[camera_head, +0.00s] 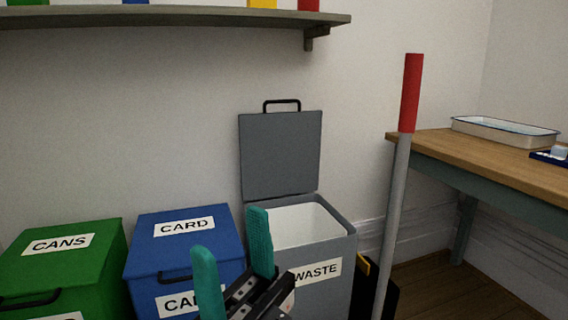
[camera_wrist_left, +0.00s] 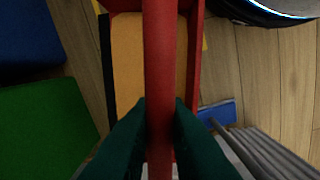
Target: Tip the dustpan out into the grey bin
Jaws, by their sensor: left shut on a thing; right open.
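The grey bin (camera_head: 344,247), labelled WASTE, stands against the wall in the head view. Its lid (camera_head: 281,155) is raised and its pale inside shows. My right gripper (camera_head: 231,232) is open and empty in front of the grey and blue bins. In the left wrist view my left gripper (camera_wrist_left: 160,108) is shut on a red handle (camera_wrist_left: 160,50), which I take for the dustpan's. Behind the handle is an orange panel (camera_wrist_left: 127,60) with red edges, seemingly the pan. I cannot tell what lies in it. The left gripper is not in the head view.
A blue CARD bin (camera_head: 185,248) and a green CANS bin (camera_head: 62,262) stand left of the grey bin. A red-topped grey pole (camera_head: 394,205) stands upright at its right. A wooden table (camera_head: 465,158) is at right; a shelf (camera_head: 180,17) hangs above.

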